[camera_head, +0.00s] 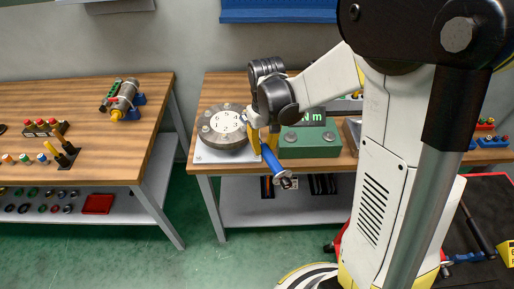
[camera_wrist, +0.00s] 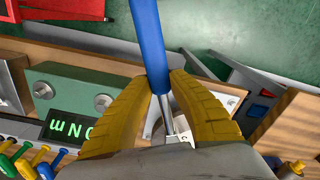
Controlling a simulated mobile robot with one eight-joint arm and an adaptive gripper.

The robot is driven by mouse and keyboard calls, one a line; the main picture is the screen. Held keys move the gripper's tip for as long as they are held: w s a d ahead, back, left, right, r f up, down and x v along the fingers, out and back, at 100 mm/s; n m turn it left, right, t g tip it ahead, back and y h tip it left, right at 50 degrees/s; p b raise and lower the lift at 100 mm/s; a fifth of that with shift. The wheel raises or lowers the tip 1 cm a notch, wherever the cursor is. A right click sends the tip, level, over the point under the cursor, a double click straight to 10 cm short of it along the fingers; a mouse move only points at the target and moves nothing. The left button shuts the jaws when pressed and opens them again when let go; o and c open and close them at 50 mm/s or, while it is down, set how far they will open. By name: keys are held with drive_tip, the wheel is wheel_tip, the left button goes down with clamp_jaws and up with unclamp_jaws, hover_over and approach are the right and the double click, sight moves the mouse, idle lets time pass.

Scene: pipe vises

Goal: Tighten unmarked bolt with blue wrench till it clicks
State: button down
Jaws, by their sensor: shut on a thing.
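My gripper (camera_head: 264,146) is in front of the right workbench. Its yellow fingers are closed around the blue wrench (camera_head: 271,163), which slants down past the bench's front edge. In the wrist view, the blue handle (camera_wrist: 150,40) runs up from between the fingertips (camera_wrist: 163,84), with grey metal below it. A round grey flange (camera_head: 225,127) with a white numbered face and several bolts sits on a pale plate, just left of the gripper. Which bolt is unmarked cannot be told. The wrench's contact with any bolt is hidden.
A green box (camera_head: 309,148) with an "Nm" display stands right of the gripper; it also shows in the wrist view (camera_wrist: 85,85). The left bench (camera_head: 100,165) holds a pipe vise (camera_head: 122,99) and several coloured parts. Green floor lies open between the benches.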

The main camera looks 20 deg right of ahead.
drive_tip(key=shift+w+d+n, duration=0.2)
drive_tip(key=shift+d+n, duration=0.6)
drive_tip(key=shift+d, duration=0.2)
drive_tip(key=shift+s+a+m, duration=0.15)
drive_tip(key=shift+a+m, duration=0.25)
drive_tip(key=shift+a, duration=0.15)
drive_tip(key=shift+a, duration=0.15)
drive_tip(key=shift+a+m, duration=0.25)
drive_tip(key=shift+m, duration=0.15)
drive_tip(key=shift+a+m, duration=0.3)
drive_tip(key=shift+a, duration=0.1)
drive_tip(key=shift+b, duration=0.3)
